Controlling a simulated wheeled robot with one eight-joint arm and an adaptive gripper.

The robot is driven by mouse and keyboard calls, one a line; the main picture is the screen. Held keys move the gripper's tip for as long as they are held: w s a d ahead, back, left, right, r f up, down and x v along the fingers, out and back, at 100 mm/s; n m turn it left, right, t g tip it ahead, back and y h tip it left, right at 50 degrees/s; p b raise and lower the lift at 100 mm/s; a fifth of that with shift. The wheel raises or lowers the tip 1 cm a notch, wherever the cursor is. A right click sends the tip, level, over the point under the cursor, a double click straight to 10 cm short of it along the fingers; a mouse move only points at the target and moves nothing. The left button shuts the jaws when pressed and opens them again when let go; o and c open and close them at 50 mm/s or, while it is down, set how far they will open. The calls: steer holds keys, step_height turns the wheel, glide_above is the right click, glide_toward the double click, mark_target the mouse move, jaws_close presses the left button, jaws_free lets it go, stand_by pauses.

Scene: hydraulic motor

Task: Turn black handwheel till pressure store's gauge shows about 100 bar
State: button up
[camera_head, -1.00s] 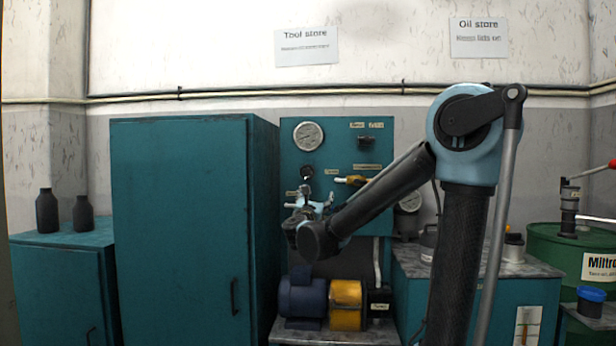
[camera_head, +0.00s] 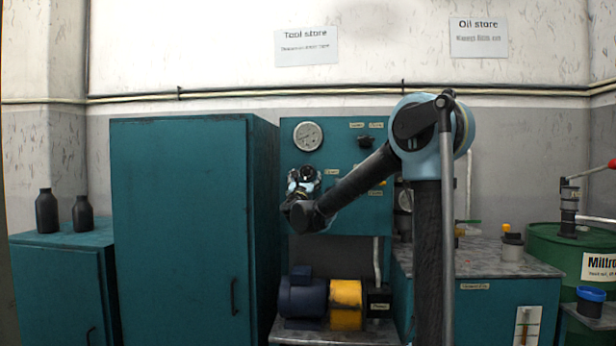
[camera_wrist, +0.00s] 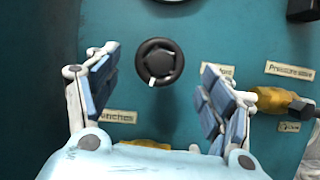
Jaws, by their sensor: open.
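The black handwheel (camera_wrist: 159,62) is on the teal panel (camera_head: 345,220), with a white mark on its lower left rim. In the wrist view it shows between and a little beyond the two open fingers of my gripper (camera_wrist: 155,80), with clear gaps on both sides. In the head view my gripper (camera_head: 304,180) is in front of the panel and covers the handwheel. A round white gauge (camera_head: 308,136) is at the panel's upper left. Neither reading is legible.
A yellow valve (camera_wrist: 282,100) is right of the fingers, near a "Pressure store" label (camera_wrist: 290,70). A tall teal cabinet (camera_head: 180,230) stands left of the panel. A blue-and-yellow motor unit (camera_head: 325,300) is below. A bench (camera_head: 490,262) and green drum (camera_head: 570,255) are right.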

mark_target(307, 173)
steer(key=x, duration=0.5)
steer(key=shift+w+r, duration=0.15)
steer(key=shift+w, duration=0.2)
steer(key=c, duration=1.1)
